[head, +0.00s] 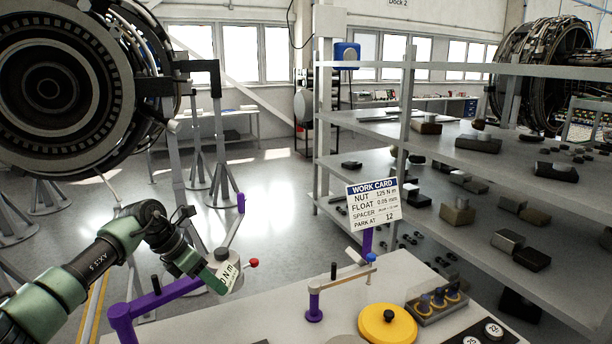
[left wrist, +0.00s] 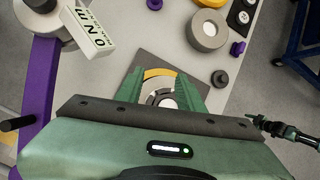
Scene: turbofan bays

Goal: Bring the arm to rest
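A purple arm (head: 165,300) runs along the left end of the pale bench, with a black peg on it; it also shows at the left of the left wrist view (left wrist: 38,85). A white readout marked "0 N m" (left wrist: 90,32) is beside it. My left gripper (head: 219,281) hangs by the readout in the head view. In the left wrist view its green fingers (left wrist: 163,98) are apart, with a round piece with a yellow arc (left wrist: 160,75) on a dark plate seen between them. I cannot tell whether they touch it. My right gripper cannot be made out clearly.
A work card (head: 373,205) reads "Park at 12". A small purple stand (head: 315,300), yellow disc (head: 375,327) and parts tray (head: 437,303) stand on the bench. Shelves (head: 470,150) fill the right. A dark jointed piece (left wrist: 285,130), perhaps my other arm, shows in the wrist view.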

